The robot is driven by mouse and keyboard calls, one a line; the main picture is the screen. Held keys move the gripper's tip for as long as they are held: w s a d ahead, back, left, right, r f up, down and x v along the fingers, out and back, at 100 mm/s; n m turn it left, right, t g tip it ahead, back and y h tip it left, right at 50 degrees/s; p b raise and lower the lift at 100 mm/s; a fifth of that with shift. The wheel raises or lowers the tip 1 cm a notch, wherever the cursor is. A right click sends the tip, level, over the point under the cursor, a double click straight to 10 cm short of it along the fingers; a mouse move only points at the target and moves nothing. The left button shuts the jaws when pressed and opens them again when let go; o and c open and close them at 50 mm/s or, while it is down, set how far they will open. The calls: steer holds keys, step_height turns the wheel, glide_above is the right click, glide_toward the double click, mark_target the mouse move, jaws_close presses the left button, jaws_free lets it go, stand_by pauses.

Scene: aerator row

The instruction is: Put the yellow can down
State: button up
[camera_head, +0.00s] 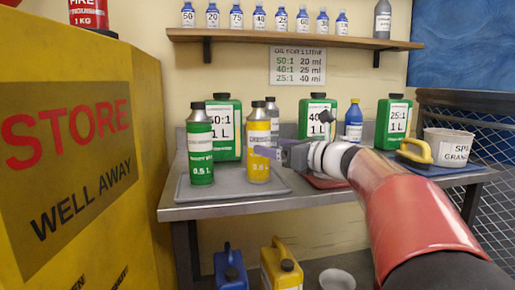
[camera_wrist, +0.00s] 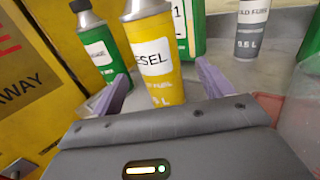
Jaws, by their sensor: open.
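The yellow can (camera_head: 257,145), with a white label and a grey top, stands upright on the grey tray (camera_head: 232,190) on the metal bench. It also fills the middle of the wrist view (camera_wrist: 160,65). My gripper (camera_head: 268,152) reaches it from the right at the height of its middle. In the wrist view my gripper (camera_wrist: 164,85) is open, with one purple finger on each side of the yellow can and a gap visible on the right. The can's lower end is hidden behind the gripper body in the wrist view.
A green can (camera_head: 200,148) stands close left of the yellow one; a grey can (camera_head: 272,118) stands behind it. Green jugs (camera_head: 224,128) (camera_head: 317,118) (camera_head: 393,122) line the back. A blue bottle (camera_head: 353,121) and a tub (camera_head: 446,147) are right. The yellow STORE cabinet (camera_head: 75,150) bounds the left.

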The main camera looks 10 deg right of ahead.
mark_target(258, 140)
steer(key=x, duration=0.4)
steer(key=p+x, duration=0.1)
steer(key=x, duration=0.1)
steer(key=shift+a+r, duration=0.2)
steer(key=shift+r, duration=0.15)
steer(key=shift+c, duration=0.5)
steer(key=c, duration=0.9)
steer(key=shift+c, duration=1.2)
steer(key=shift+r, duration=0.1)
